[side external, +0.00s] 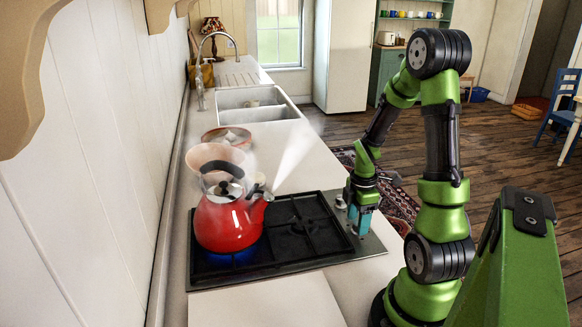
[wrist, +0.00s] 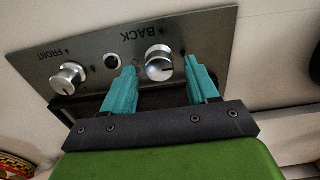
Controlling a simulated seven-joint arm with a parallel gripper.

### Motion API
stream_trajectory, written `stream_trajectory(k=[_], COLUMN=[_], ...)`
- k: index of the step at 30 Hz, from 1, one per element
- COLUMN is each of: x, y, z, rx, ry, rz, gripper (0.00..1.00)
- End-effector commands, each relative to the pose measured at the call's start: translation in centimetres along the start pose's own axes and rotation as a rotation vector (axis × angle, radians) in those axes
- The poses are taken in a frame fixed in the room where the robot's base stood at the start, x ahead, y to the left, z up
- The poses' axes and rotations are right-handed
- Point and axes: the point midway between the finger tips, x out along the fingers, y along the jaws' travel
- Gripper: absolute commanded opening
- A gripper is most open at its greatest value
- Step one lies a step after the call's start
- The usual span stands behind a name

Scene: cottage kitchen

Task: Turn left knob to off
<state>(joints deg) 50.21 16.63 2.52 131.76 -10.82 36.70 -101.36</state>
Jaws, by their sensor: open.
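The metal control panel (wrist: 105,50) carries two silver knobs in the wrist view. The knob by the BACK label (wrist: 160,62) sits between the teal fingertips of my gripper (wrist: 160,68), which are open on either side of it with gaps showing. The knob by the FRONT label (wrist: 69,76) is to the left, outside the fingers. The labels appear upside down. In the side view my gripper (side external: 361,212) points down at the hob's right edge, beside a visible knob (side external: 341,202). The fingers partly hide that area.
A red kettle (side external: 226,224) steams on the black hob (side external: 300,228), with a blue flame (side external: 230,259) under it. A pan (side external: 227,138) and a sink (side external: 252,100) are farther back. The counter (side external: 270,303) in front of the hob is clear.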

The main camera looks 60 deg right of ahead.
Motion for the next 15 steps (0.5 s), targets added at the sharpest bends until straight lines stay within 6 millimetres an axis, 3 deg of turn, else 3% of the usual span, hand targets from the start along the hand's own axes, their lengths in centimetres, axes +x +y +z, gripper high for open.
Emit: stream_trajectory(k=[10, 15], x=[0.35, 0.33], y=[-0.01, 0.0], z=[-0.01, -0.01], rx=[0.001, 0.001], ry=[0.0, 0.0], rz=[0.001, 0.001], gripper=[0.57, 0.31])
